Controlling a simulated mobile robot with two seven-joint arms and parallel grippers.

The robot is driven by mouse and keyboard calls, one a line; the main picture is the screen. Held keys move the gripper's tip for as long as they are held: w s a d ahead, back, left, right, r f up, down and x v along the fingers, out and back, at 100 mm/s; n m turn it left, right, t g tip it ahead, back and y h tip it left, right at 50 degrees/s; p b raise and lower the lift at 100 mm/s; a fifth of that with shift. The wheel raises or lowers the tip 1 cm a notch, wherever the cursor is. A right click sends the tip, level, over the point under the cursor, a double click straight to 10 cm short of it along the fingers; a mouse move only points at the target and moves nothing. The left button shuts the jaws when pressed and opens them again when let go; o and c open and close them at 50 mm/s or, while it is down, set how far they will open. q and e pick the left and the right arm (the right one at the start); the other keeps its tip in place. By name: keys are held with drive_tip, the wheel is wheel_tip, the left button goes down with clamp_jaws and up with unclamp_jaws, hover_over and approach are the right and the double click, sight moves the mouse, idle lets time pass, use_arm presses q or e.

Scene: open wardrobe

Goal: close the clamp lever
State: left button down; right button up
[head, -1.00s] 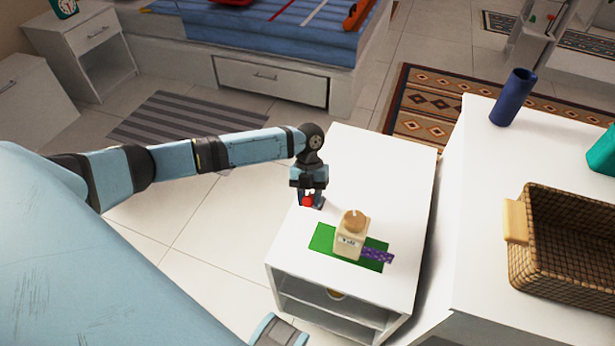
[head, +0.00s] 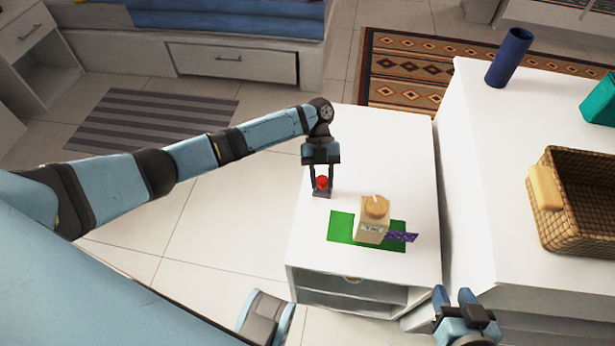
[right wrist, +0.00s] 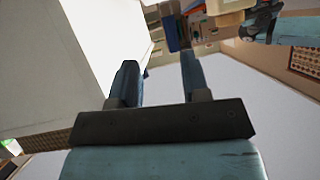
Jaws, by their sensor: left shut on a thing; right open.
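A small clamp with a red lever tip (head: 322,183) and a dark base (head: 322,194) is on the white cabinet top (head: 385,140). My left gripper (head: 321,185) points down and is shut on the clamp lever at its red part. The gripper fingers partly hide the clamp, so the lever's exact angle is hard to tell. My right gripper (head: 455,298) is open and empty, low at the right beside the cabinet's front. It also shows in the right wrist view (right wrist: 157,75), with its fingers apart.
A beige block with a round wooden top (head: 371,225) stands on a green mat (head: 341,228), in front and right of the clamp. A purple patterned piece (head: 402,237) sticks out to its right. A taller white unit carries a wicker basket (head: 552,228) and a blue cylinder (head: 509,57).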

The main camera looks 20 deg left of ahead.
use_arm(q)
drive_tip(key=shift+w+f, duration=0.1)
drive_tip(key=shift+w, duration=0.05)
drive_tip(key=shift+w+a+g+b, duration=0.15)
drive_tip(key=shift+w+g+b, duration=0.1)
drive_tip(key=shift+g+b, duration=0.25)
drive_tip(key=shift+w+r+g+h, duration=0.25)
drive_tip(key=shift+w+g, duration=0.2)
drive_tip(key=shift+g, duration=0.35)
drive_tip(key=shift+w+g+h, duration=0.25)
drive_tip(key=shift+g, duration=0.25)
drive_tip(key=shift+w+a+f+g+b, duration=0.1)
drive_tip(key=shift+w+g+b, duration=0.05)
drive_tip(key=shift+g+b, duration=0.2)
drive_tip(key=shift+w+n, duration=0.1)
drive_tip(key=shift+n, duration=0.2)
use_arm(e)
drive_tip(key=shift+w+a+r+t+y, duration=0.25)
drive_tip(key=shift+w+a+r+t, duration=0.1)
drive_tip(key=shift+a+r, duration=0.25)
drive_tip(key=shift+w+a+r+t+y, duration=0.25)
drive_tip(key=shift+a+r+t, duration=0.1)
drive_tip(key=shift+a+r, duration=0.15)
use_arm(q)
drive_tip(key=shift+h, duration=0.3)
use_arm(e)
drive_tip(key=shift+r, duration=0.15)
